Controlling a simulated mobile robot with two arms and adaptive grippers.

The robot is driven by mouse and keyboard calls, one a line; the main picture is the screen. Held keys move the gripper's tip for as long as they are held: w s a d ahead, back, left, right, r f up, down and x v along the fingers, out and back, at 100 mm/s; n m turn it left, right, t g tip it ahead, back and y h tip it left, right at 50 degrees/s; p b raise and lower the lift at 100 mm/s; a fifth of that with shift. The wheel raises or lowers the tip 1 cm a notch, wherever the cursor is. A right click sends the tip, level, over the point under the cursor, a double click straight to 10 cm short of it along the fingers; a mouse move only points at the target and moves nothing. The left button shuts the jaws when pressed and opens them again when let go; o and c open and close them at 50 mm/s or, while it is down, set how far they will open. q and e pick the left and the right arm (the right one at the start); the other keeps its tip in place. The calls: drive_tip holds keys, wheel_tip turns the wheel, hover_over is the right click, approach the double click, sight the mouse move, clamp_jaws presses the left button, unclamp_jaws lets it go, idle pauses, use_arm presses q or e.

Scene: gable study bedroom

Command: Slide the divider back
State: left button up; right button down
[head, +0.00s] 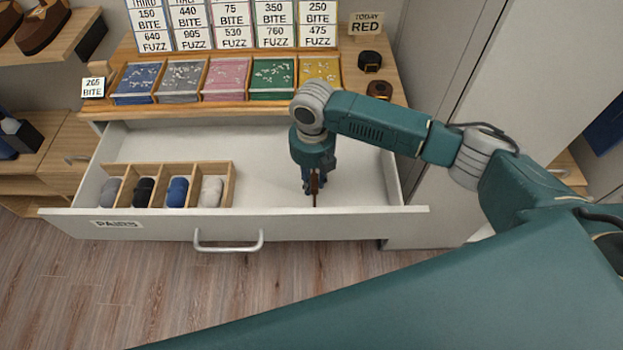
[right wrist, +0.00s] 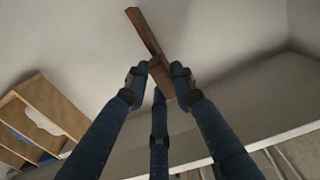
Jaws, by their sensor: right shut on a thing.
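A dark brown wooden divider (head: 314,188) stands in the open right part of the white drawer (head: 350,165). My right gripper (head: 310,186) points down into the drawer and is shut on the divider near the drawer's front wall. In the right wrist view, the divider (right wrist: 147,32) runs as a narrow strip away from the fingertips (right wrist: 163,75), with a wider part between them. The fingers hide some of it, so I cannot tell whether it touches the front wall. My left gripper is not in view.
A light wooden compartment box (head: 232,180) with several rolled bundles sits at the drawer's left; it also shows in the right wrist view (right wrist: 50,105). The drawer floor between box and gripper is bare. A wooden tray of coloured packets (head: 230,78) stands on top behind.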

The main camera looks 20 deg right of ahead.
drive_tip(key=s+d+p, duration=0.1)
drive_tip(key=d+p, duration=0.1)
drive_tip(key=d, duration=0.3)
drive_tip(key=s+d+p, duration=0.1)
drive_tip(key=s+d, duration=0.1)
drive_tip(key=d, duration=0.4)
drive_tip(key=s+d+p, duration=0.1)
drive_tip(key=d+p, duration=0.1)
drive_tip(key=d, duration=0.3)
drive_tip(key=shift+s+d+r+p, duration=0.1)
drive_tip(key=shift+s+d+p, duration=0.05)
drive_tip(key=shift+s+p, duration=0.2)
drive_tip(key=shift+s+d, duration=0.1)
drive_tip(key=shift+d, duration=0.4)
drive_tip(key=c, duration=1.4)
unclamp_jaws()
drive_tip(key=shift+c, duration=0.2)
wheel_tip(320, 180, up, 8)
